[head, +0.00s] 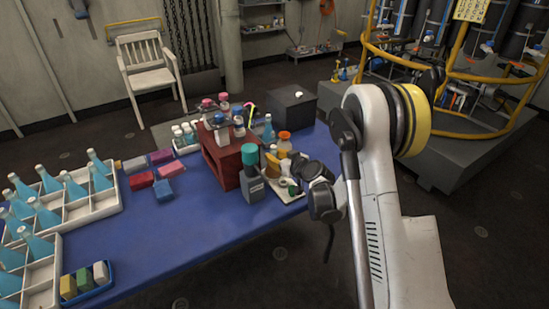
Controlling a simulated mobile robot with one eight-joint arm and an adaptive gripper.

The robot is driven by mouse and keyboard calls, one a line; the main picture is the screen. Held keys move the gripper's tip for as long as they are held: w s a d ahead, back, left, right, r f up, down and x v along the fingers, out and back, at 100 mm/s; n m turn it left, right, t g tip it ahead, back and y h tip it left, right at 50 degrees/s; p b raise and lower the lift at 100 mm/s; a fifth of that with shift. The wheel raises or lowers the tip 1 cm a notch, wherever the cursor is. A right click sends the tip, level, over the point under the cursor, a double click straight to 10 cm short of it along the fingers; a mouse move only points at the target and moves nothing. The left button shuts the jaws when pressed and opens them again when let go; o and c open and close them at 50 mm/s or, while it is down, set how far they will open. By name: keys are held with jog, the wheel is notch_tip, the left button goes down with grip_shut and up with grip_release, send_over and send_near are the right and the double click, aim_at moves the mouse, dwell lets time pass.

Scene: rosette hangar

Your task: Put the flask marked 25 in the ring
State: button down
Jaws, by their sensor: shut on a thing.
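Several pale-blue flasks (75,186) stand in white divided crates (95,208) at the table's left. Their markings are too small to read, so I cannot tell which flask is marked 25. Another blue flask (268,128) stands behind the red box. My gripper (294,176) is low over the table's right end, beside a cluttered pale tray (290,197). Its dark wrist hides part of the jaws. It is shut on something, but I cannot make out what. I cannot pick out the ring with certainty.
A red box (222,163) carries several capped bottles. A dark box (291,107) stands behind. Coloured blocks (142,180) lie left of centre. The blue table (185,235) is clear at front centre.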

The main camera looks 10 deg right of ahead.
jog(key=c, duration=1.3)
grip_release()
jog(key=shift+f, duration=0.15)
